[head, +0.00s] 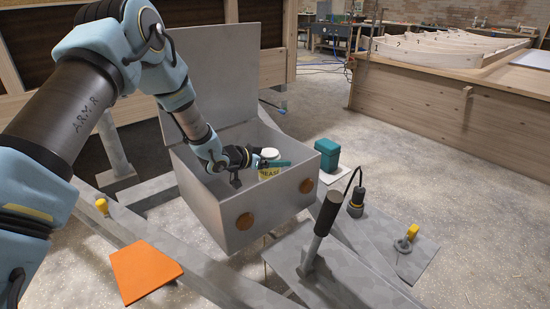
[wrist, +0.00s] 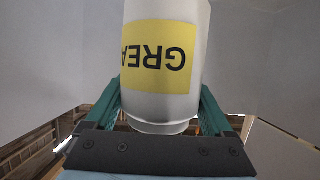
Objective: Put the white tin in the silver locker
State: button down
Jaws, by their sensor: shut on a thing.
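The white tin (head: 270,155), with a yellow label, is held in my gripper (head: 275,165). The tin also shows in the wrist view (wrist: 165,30), between the two green fingers, with the label's letters upside down there. The silver locker (head: 232,222) is a grey box with its lid (head: 206,85) raised at the back. The tin's lower part is partly hidden by a finger and the locker's wall in the head view. I cannot tell whether it touches the locker's floor.
A teal container (head: 327,155) stands just right of the locker. A lever with a black grip (head: 325,212) rises in front of it. An orange plate (head: 145,271) lies at front left. A wooden bench (head: 450,110) stands at back right, with open floor before it.

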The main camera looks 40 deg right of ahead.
jog(key=shift+f+b, duration=0.35)
jog(key=shift+b, duration=0.1)
jog(key=shift+f, duration=0.15)
grip_release()
jog(key=shift+r, duration=0.2)
jog(key=v, duration=0.8)
jog(key=shift+d+r, duration=0.2)
jog(key=shift+r, duration=0.1)
